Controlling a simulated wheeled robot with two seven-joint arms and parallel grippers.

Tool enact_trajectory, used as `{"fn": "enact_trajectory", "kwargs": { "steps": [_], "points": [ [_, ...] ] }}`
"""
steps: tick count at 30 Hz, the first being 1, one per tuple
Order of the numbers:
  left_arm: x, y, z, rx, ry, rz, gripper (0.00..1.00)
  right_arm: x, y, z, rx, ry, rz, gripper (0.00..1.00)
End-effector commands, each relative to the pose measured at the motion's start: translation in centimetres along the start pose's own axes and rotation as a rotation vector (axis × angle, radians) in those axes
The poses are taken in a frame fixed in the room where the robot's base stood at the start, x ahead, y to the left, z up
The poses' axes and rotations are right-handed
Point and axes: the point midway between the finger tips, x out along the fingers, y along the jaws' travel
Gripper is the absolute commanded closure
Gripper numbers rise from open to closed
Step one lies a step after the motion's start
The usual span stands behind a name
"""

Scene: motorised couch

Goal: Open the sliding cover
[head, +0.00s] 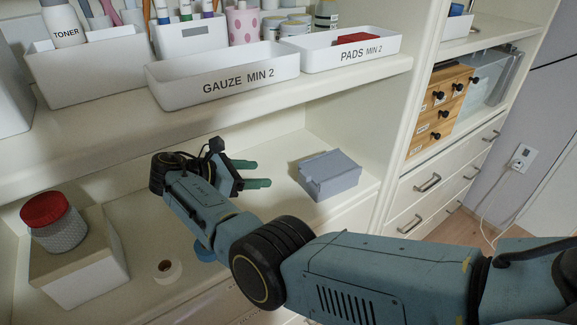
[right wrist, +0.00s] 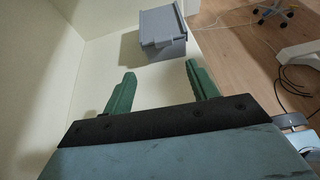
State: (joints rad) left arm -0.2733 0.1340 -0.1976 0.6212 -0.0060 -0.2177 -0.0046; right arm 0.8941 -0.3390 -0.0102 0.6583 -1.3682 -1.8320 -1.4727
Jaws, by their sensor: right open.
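A grey-blue box (head: 328,174) with a lid-like top stands on the lower shelf, near its right end. I take its top to be the sliding cover; it looks shut, but I cannot see inside. My right gripper (head: 254,174) is to the left of the box, level with the shelf space, with its green fingers pointing towards the box. The fingers are apart with nothing between them. In the right wrist view the box (right wrist: 163,35) lies beyond the open fingertips (right wrist: 160,70), with a gap between. My left gripper is not in view.
A white box (head: 80,268) with a red-lidded jar (head: 55,222) stands at the left of the lower shelf. A tape roll (head: 167,271) lies near the shelf front. The upper shelf (head: 200,128) with labelled bins (head: 225,80) overhangs. A cabinet side panel (head: 400,130) stands right of the box.

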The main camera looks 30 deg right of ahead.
Motion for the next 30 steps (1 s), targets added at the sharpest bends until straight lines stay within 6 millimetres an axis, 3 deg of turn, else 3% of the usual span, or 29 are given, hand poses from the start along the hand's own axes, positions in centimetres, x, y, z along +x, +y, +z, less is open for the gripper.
{"fn": "enact_trajectory", "kwargs": {
  "steps": [9,18,24,30],
  "points": [
    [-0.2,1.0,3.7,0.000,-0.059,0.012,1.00,5.8,-0.1,0.0,0.001,-0.002,-0.003,0.42],
    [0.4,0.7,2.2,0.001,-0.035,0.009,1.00,11.3,-0.1,-0.1,0.000,-0.001,-0.001,0.42],
    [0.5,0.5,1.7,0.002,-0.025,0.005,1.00,12.8,0.0,-0.1,0.000,-0.001,0.000,0.42],
    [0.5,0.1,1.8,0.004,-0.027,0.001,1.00,13.0,0.0,0.0,0.000,0.000,0.001,0.42]
  ]
}}
